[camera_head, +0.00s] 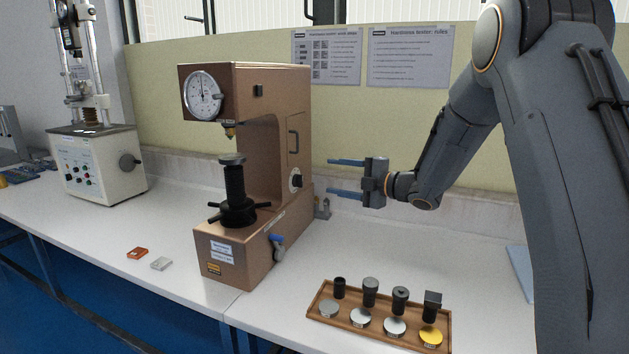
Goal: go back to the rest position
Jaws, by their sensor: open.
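My gripper (346,176) is open, with its two blue fingers apart and nothing between them. It points left, above the bench and to the right of the brown hardness tester (226,255). The fingertips are close to the tester's right side in the picture; I cannot tell the exact gap. My arm comes in from the right edge of the view. The tester has a round dial at its top, a dark screw column with a small flat anvil, and a blue-handled lever at its lower right.
A wooden tray (316,304) with several dark fittings and round discs lies at the front right. Another testing machine (95,170) stands at the far left. Bare white bench (345,250) lies below my gripper.

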